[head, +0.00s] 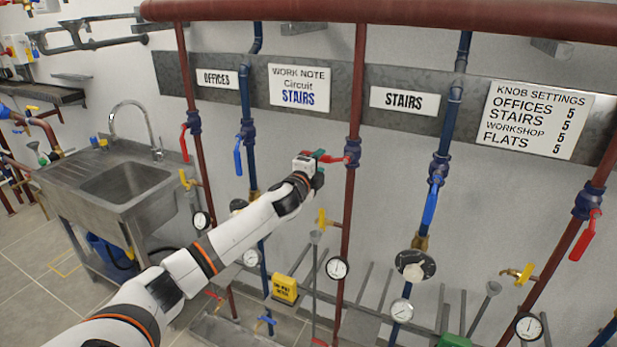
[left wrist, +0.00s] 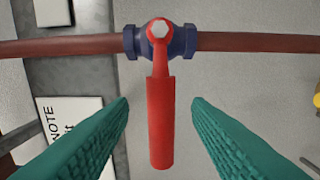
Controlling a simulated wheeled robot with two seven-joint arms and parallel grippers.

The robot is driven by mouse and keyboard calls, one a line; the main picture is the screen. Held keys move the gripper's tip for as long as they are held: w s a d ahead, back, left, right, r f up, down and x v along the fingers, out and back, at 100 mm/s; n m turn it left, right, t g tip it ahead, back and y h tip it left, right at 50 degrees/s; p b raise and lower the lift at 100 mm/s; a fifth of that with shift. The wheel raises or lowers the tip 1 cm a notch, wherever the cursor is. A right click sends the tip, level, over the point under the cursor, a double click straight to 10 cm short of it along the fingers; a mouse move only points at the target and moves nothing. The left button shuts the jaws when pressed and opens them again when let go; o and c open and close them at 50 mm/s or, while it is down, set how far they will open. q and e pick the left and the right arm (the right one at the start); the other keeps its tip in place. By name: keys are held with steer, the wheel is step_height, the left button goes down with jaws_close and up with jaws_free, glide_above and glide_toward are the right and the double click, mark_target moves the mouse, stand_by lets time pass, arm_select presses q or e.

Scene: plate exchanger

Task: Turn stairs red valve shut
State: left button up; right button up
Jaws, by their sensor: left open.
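The stairs red valve is a blue valve body (head: 352,151) with a red lever (head: 331,158) on a dark red vertical pipe, left of the STAIRS sign (head: 405,100). Its lever sticks out to the left, crosswise to the pipe. In the left wrist view the valve body (left wrist: 161,42) is at the top and the red lever (left wrist: 160,125) points down between my fingers. My left gripper (head: 319,167) is open around the lever; its green fingers (left wrist: 160,120) stand one on each side, with gaps visible. My right gripper is not in view.
A blue-lever valve (head: 433,190) is on the pipe to the right, and another blue lever (head: 238,155) is to the left. A yellow tap (head: 322,218) and a gauge (head: 337,268) sit below the stairs valve. A sink (head: 125,185) stands at left.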

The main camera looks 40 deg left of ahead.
arm_select(q)
steer(key=b+v, duration=0.1)
steer(key=v, duration=0.5)
steer(key=shift+s+b, duration=0.2)
steer(key=shift+b, duration=0.1)
